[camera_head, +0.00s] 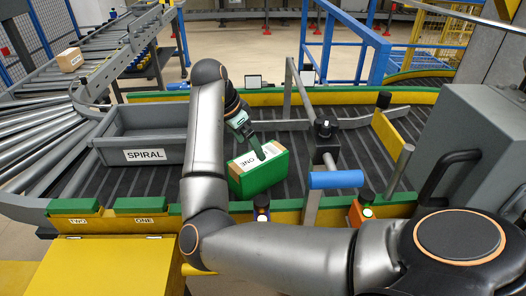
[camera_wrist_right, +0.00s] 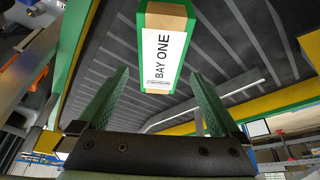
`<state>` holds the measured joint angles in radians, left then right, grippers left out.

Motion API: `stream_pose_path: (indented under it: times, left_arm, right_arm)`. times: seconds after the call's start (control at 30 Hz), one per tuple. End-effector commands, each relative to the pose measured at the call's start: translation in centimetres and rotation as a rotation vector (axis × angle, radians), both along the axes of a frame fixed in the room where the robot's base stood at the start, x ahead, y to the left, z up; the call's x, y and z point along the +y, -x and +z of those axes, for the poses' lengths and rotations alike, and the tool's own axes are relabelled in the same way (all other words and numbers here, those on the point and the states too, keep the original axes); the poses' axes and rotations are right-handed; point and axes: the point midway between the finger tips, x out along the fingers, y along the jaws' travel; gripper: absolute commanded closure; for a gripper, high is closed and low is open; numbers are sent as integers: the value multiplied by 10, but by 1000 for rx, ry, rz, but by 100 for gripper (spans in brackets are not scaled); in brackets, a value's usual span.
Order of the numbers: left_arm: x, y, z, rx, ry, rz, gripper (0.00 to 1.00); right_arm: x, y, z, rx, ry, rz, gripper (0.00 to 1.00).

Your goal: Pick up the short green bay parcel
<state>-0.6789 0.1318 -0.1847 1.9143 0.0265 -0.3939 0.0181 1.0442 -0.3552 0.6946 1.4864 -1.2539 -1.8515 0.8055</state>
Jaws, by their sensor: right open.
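The green bay parcel (camera_head: 262,178) lies on the dark conveyor belt in the head view, with a cardboard-coloured top and a white label reading "ONE". In the right wrist view the parcel (camera_wrist_right: 166,45) shows its "BAY ONE" label beyond the fingers. My right gripper (camera_head: 258,148) is over the parcel, and a dark finger covers part of its top. In the right wrist view the right gripper (camera_wrist_right: 157,76) is open, with its green fingers apart and the parcel lying ahead of the gap. I cannot tell whether they touch. My left gripper is not in view.
A grey bin marked "SPIRAL" (camera_head: 113,137) stands left of the parcel. A green and yellow rail (camera_head: 290,217) edges the near side of the belt. A blue-handled post (camera_head: 336,180) stands to the right. A cardboard box (camera_head: 70,60) sits on the roller conveyor at far left.

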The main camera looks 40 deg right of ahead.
Motion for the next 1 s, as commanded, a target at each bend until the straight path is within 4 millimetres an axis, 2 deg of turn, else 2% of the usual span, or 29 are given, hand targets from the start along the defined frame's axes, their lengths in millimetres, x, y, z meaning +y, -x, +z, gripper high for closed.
stream_pose_path:
  times: [0.13,0.4,0.67,0.9,1.0]
  left_arm:
    - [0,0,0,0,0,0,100]
    - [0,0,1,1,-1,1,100]
    - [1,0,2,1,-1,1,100]
    - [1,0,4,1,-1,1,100]
    - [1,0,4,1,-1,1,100]
  right_arm:
    - [-4,1,-10,2,-1,0,0]
    - [-22,3,-54,3,0,-1,0]
    - [-29,3,-74,2,0,0,0]
    - [-39,4,-108,3,-1,0,0]
    - [-42,3,-116,1,-1,1,0]
